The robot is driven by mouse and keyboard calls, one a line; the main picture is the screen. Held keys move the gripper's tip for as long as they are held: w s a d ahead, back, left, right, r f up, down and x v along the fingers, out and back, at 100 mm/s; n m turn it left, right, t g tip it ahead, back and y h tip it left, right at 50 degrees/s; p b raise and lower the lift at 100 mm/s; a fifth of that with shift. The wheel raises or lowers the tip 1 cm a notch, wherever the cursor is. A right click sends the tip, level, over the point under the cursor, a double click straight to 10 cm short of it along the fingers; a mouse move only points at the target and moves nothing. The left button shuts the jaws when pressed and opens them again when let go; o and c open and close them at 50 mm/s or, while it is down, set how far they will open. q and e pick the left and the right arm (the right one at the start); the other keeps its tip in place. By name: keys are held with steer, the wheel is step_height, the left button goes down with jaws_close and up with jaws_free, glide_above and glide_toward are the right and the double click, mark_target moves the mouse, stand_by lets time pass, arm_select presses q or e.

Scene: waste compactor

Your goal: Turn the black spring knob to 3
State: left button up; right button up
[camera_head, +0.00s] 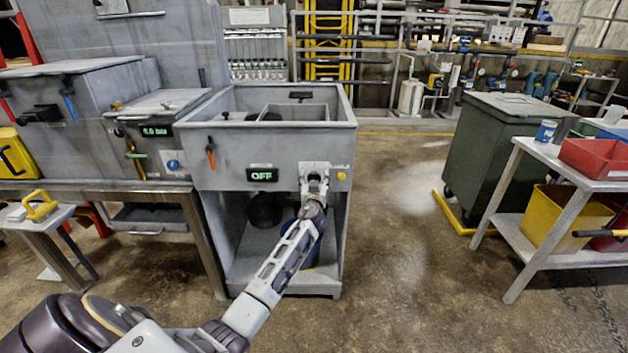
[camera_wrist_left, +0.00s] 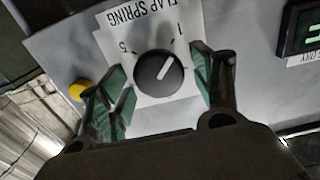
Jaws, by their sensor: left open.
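The black spring knob (camera_wrist_left: 160,73) sits on a white plate (camera_wrist_left: 148,28) lettered "FLAP SPRING" with a 5 at left and a 1 at right. Its white pointer line slants to the upper right in the left wrist view, toward the side of the 1. My left gripper (camera_wrist_left: 160,80) is open, with one green-padded finger on each side of the knob and a visible gap to it. In the head view my left gripper (camera_head: 314,174) is at the front panel of the grey machine (camera_head: 225,152) and hides the knob. My right gripper is not in view.
A green bin (camera_head: 500,145) and a table of containers (camera_head: 555,158) stand farther right, across open floor.

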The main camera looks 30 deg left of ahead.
arm_select(q)
steer(key=shift+c, duration=0.4)
steer(key=c, duration=0.9)
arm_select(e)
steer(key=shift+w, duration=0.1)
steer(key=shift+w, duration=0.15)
